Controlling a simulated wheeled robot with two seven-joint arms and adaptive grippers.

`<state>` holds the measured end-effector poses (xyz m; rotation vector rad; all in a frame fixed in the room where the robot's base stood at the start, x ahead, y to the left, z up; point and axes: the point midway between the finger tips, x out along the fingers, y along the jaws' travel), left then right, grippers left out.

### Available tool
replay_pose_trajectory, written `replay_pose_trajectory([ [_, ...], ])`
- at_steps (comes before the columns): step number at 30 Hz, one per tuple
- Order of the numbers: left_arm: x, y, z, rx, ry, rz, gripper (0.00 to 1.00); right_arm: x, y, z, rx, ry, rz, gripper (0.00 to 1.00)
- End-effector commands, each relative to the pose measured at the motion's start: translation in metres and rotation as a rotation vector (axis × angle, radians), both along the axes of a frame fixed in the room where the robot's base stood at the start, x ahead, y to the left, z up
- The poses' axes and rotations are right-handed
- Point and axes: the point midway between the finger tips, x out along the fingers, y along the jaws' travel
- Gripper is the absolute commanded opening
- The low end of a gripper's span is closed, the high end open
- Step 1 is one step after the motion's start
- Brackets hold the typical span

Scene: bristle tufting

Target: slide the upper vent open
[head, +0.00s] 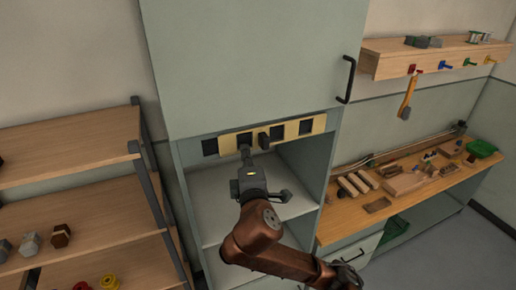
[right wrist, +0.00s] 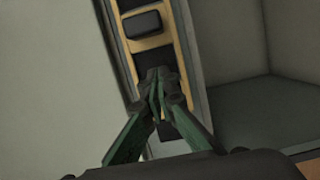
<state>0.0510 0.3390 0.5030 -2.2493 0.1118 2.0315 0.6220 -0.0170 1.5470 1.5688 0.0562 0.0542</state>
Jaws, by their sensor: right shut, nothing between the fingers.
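The upper vent is a pale wooden slide (head: 291,130) in a grey frame across the cabinet, below the large upper door. Dark square openings show along it, with one more dark square (head: 210,146) left of the slide's end. A dark knob (head: 264,141) sticks out near the slide's middle; it also shows in the right wrist view (right wrist: 142,24). My right gripper (head: 245,150) is shut and empty, its fingertips in front of the strip just left of the knob. In the right wrist view my fingertips (right wrist: 158,88) are together, apart from the knob. My left gripper is out of view.
An open cabinet with shelves (head: 226,181) lies below the vent. A black door handle (head: 347,80) sticks out at the upper right. A wooden shelf rack (head: 70,138) stands left, a cluttered workbench (head: 338,224) right. A hammer (head: 407,98) hangs above the bench.

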Motion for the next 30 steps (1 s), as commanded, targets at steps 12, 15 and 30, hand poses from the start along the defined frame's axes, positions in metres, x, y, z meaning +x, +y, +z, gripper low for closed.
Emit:
replay_pose_trajectory([
  [12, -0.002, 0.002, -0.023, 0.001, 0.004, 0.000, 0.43, -0.086, -0.006, -0.001, 0.001, -0.002, 0.004, 0.00],
  [15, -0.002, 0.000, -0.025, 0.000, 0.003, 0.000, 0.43, -0.095, -0.007, 0.000, 0.002, -0.001, 0.002, 0.00],
  [30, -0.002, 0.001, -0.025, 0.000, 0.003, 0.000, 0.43, -0.100, -0.008, 0.000, 0.000, 0.000, 0.001, 0.00],
])
